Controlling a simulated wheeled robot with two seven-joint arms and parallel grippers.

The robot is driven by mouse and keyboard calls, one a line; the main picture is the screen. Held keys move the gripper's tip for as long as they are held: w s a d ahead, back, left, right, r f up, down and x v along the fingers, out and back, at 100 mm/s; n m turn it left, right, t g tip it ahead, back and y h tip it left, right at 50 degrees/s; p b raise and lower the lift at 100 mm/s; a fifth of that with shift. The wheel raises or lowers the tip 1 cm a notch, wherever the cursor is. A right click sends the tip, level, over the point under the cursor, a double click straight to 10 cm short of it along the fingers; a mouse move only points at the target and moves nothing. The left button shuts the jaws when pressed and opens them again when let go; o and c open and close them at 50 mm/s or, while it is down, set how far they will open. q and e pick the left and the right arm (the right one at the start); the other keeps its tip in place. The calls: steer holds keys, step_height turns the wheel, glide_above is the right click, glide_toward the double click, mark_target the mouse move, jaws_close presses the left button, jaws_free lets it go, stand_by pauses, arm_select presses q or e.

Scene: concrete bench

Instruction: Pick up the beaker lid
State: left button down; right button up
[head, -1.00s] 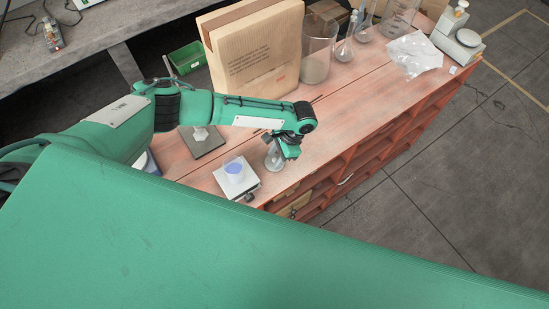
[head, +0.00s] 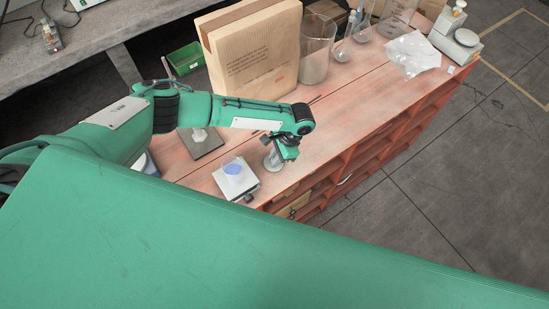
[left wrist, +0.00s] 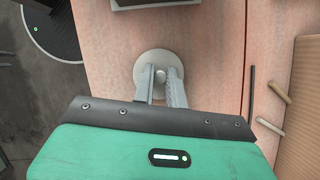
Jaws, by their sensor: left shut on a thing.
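The beaker lid (left wrist: 151,66) is a pale round disc with a small knob in its middle. In the left wrist view, the two grey fingers of my left gripper (left wrist: 160,76) are closed on the knob, one on each side. In the head view, my left gripper (head: 275,160) points down at the bench beside a small balance, and the lid there is small and partly hidden by the gripper. Whether the lid touches what is below it is not clear. My right gripper is not in view.
The small balance (head: 228,190) carries a vessel with blue contents (head: 234,169). A dark plate (head: 207,148) lies behind it. A cardboard package (head: 256,62), a large glass beaker (head: 316,48) and flasks (head: 362,28) stand farther back.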

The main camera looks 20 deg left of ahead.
arm_select(q)
step_height(320, 180, up, 23)
steer(key=shift+b, duration=0.35)
stand_by(0.7)
steer(key=shift+f, duration=0.1)
